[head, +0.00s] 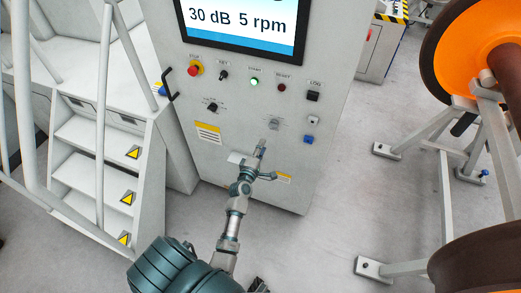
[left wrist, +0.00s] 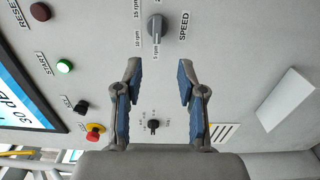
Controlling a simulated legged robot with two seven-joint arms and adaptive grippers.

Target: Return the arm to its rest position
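My left arm reaches up from the bottom of the head view toward the grey control cabinet (head: 235,175). Its left gripper (head: 262,147) is in front of the cabinet's lower front, just below the speed knob (head: 274,124). In the left wrist view my left gripper (left wrist: 160,82) is open, with its two blue-padded fingers apart and nothing held between them. The speed knob (left wrist: 155,27) lies beyond the fingertips, its label reading SPEED. A smaller dark knob (left wrist: 153,126) shows between the fingers, on the panel behind. My right gripper does not show.
The screen (head: 245,22) reads 30 dB 5 rpm. A red stop button (head: 193,70) and a lit green start button (head: 254,82) are on the panel. White steps (head: 95,140) stand left; an orange wheel (head: 455,45) on a grey stand is right. Floor between is clear.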

